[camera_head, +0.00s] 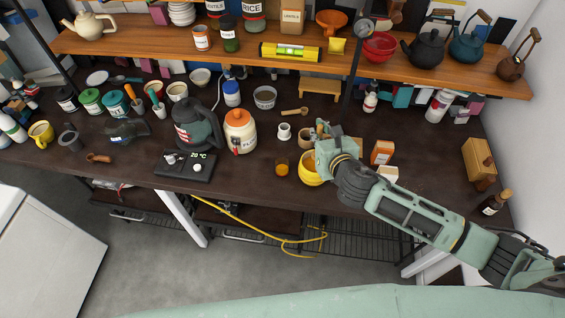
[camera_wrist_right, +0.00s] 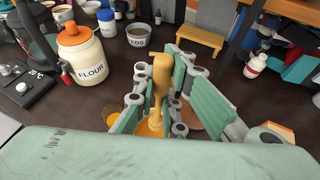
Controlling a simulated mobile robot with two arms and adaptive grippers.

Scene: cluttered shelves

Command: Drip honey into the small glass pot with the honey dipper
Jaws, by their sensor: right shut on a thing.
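My right gripper (camera_head: 322,150) is shut on a light wooden stick, the honey dipper (camera_wrist_right: 162,75). It holds the dipper upright above a yellow pot (camera_head: 308,176); the dipper's lower end is hidden among the fingers and the pot, so I cannot tell whether it is inside. The yellow pot also shows partly below the fingers in the right wrist view (camera_wrist_right: 147,130). A small glass pot (camera_head: 282,169) with an amber look stands just left of the yellow pot. My left gripper is not in view.
A white cup (camera_head: 284,132) is behind the glass pot. An orange box (camera_head: 382,152) is right of the gripper. The counter's front strip is clear.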

